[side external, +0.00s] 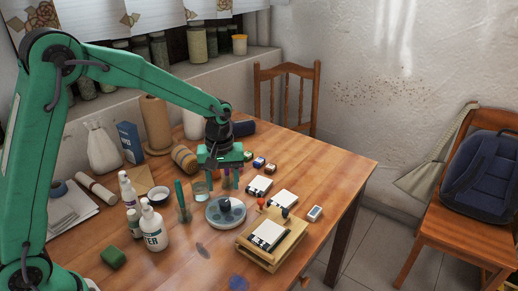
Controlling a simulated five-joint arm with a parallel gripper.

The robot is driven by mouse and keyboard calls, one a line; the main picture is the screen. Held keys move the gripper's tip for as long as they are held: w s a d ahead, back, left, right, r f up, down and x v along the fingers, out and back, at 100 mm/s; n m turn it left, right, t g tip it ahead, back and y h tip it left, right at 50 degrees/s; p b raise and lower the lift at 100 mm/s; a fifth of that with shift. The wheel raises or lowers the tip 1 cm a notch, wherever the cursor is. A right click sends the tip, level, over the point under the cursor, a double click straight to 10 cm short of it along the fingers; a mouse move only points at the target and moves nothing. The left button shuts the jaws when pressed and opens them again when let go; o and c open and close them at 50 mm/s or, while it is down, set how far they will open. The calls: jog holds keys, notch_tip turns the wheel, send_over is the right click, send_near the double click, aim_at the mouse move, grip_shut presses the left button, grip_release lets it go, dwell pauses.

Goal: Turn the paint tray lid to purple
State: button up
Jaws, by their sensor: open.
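The paint tray (226,222) is a round light-grey disc with darker blue-grey wells or patches, flat on the wooden table. A dark knob or pointer (225,204) stands on its lid. I cannot make out a purple mark at this size. My gripper (222,184) points down above and just behind the tray, apart from the lid. Its jaws are open, with nothing seen between them. A clear glass (200,190) stands close to its left side.
White bottles (152,229) and a cup with a green tool (183,208) stand left of the tray. White cards or pads (259,186) lie behind. The table's right corner is clear.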

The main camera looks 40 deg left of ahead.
aim_at(225, 202)
jog(key=shift+f, duration=3.2)
jog(key=c, duration=1)
